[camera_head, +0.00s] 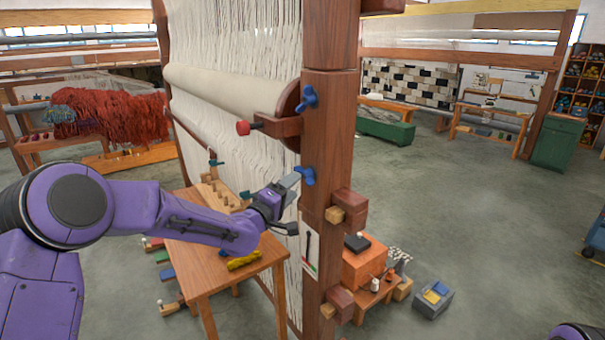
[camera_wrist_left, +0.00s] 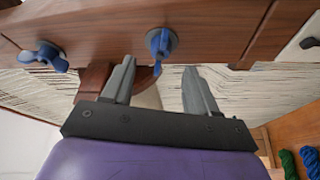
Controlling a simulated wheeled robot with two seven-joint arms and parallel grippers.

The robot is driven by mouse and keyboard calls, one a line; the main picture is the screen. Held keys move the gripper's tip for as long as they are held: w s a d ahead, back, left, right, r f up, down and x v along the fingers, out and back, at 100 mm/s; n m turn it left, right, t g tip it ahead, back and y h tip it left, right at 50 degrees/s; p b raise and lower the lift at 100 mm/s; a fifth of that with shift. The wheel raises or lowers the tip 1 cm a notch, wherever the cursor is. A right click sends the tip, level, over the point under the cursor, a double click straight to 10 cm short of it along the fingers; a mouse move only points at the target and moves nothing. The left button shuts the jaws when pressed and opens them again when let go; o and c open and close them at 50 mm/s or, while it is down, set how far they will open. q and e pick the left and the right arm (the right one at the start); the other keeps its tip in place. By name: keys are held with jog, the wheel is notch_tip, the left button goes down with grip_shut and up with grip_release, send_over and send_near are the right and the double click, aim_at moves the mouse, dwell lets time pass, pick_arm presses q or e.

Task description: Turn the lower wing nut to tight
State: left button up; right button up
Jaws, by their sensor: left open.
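The lower wing nut (camera_head: 306,175) is blue and sits on the side of the brown wooden loom post (camera_head: 327,130). In the left wrist view the lower wing nut (camera_wrist_left: 160,43) shows ahead of and between the fingertips, its wings roughly along the view's height. The upper wing nut (camera_head: 308,97), also blue, is higher on the post; it shows at the left of the wrist view (camera_wrist_left: 40,58). My left gripper (camera_head: 290,186) is open and empty, with its grey fingers close to the lower nut. I cannot tell whether they touch it. My right gripper is out of view.
A white card (camera_head: 310,247) hangs below the lower nut. A small wooden table (camera_head: 210,262) stands under my left arm. An orange box (camera_head: 363,266) stands right of the post.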

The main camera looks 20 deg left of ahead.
aim_at(305, 177)
pick_arm(q)
jog(key=p+x, duration=0.1)
jog(key=x, duration=0.4)
jog(key=shift+p, duration=0.35)
jog(key=shift+w+d, duration=0.15)
jog(key=shift+w, duration=0.25)
